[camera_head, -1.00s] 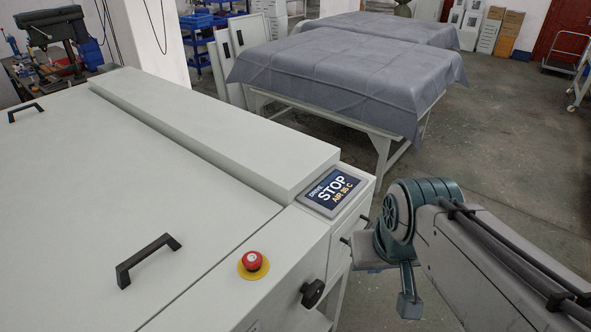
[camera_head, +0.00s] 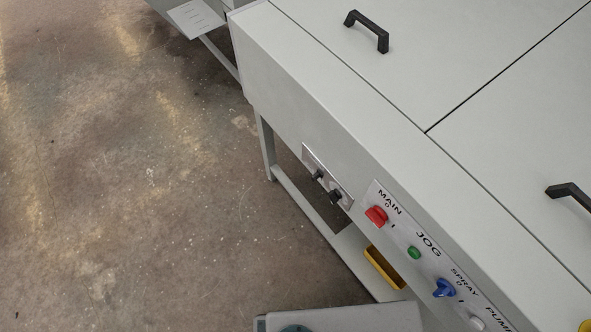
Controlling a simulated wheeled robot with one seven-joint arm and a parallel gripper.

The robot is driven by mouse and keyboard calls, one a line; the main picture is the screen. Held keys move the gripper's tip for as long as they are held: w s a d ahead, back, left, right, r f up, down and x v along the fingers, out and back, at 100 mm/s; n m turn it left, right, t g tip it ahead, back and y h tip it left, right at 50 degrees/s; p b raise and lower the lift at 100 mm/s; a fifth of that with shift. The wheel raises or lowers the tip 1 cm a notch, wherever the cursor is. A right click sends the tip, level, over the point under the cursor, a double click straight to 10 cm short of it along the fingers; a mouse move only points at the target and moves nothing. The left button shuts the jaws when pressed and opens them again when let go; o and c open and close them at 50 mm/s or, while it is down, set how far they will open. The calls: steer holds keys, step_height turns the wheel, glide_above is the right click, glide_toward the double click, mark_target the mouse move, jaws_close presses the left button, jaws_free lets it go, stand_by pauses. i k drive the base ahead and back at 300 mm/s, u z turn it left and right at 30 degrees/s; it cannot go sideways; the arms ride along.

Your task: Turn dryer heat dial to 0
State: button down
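No dial labelled as dryer heat can be made out in this view. A small plate with two dark knobs (camera_head: 335,197) is on the front side of the grey machine (camera_head: 330,85), left of the main panel. Any marks on it are too small to read, so I cannot tell whether one is the heat dial. My gripper is not in view.
The panel has a red MAIN switch (camera_head: 376,216), a green JOG button (camera_head: 414,252) and a blue SPRAY switch (camera_head: 444,288). Black handles (camera_head: 368,31) stand up from the lids. A yellow bin (camera_head: 384,268) is below. Open floor (camera_head: 120,170) lies left.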

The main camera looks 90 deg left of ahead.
mark_target(334, 195)
steer(key=u, duration=2.85)
steer(key=k, duration=0.25)
steer(key=z, duration=0.4)
steer(key=i, duration=0.25)
steer(key=u, duration=0.45)
